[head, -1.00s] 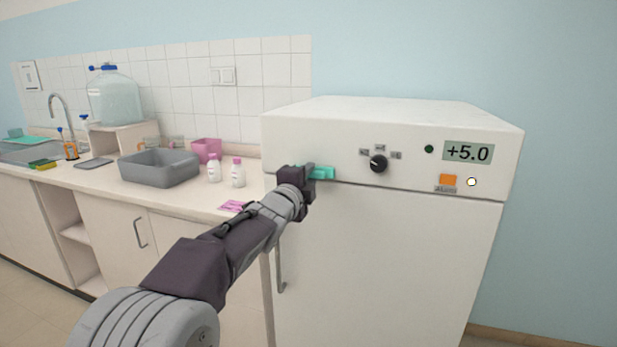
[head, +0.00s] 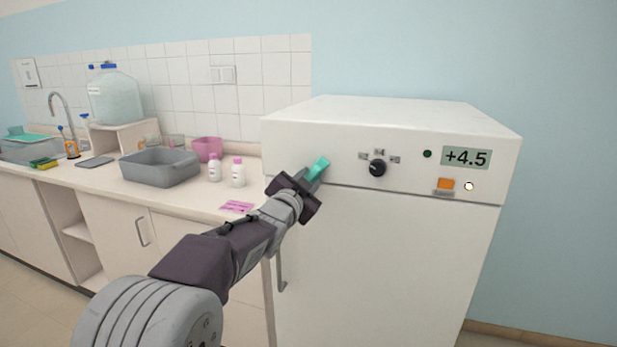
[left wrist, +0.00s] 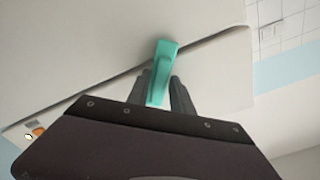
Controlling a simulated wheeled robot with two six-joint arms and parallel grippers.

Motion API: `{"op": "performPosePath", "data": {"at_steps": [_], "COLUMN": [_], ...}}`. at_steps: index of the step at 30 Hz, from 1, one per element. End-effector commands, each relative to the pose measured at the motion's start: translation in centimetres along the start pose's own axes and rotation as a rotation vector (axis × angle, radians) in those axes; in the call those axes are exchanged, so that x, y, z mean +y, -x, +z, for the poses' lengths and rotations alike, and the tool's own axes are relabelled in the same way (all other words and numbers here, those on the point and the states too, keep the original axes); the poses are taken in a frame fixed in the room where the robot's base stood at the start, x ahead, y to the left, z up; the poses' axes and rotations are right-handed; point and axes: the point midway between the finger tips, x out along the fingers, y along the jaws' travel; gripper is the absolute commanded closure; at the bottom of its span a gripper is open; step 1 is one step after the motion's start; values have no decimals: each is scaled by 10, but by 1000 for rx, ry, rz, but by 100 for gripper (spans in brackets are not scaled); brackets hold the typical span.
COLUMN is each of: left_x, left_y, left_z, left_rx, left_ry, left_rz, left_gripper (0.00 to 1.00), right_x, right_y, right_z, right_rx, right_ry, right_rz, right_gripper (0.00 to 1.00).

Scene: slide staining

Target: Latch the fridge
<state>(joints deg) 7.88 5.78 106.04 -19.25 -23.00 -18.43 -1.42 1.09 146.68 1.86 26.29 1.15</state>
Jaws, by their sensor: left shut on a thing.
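The fridge (head: 390,250) is white, with its door shut under a control panel. Its teal latch handle (head: 318,168) sits at the upper left of the front, near the seam between panel and door, and is tilted with its free end up to the right. My left gripper (head: 303,186) is shut on the latch. In the left wrist view the latch (left wrist: 163,62) stands between the two fingers (left wrist: 162,92) and crosses the seam. The fingertips are partly hidden in the head view. My right gripper is in neither view.
The panel has a black knob (head: 377,168), a display (head: 466,157) reading +4.5 and an orange button (head: 445,184). A door handle (head: 282,270) hangs below my arm. The counter at left holds a grey basin (head: 160,168), two white bottles (head: 238,174) and a pink container (head: 207,149).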

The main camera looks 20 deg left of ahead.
Motion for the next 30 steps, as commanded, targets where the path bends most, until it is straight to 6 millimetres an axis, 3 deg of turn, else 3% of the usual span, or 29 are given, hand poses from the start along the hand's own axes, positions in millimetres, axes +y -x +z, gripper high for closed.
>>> {"op": "performPosePath", "data": {"at_steps": [15,30], "left_x": [0,1], "left_y": [0,0], "left_z": [0,1], "left_rx": [-3,-4], "left_ry": [442,635], "left_rz": [1,1], "left_gripper": [100,100], "right_x": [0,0], "right_y": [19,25], "right_z": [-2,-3], "right_rx": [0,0], "right_ry": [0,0], "right_rz": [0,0], "right_gripper": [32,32]}}
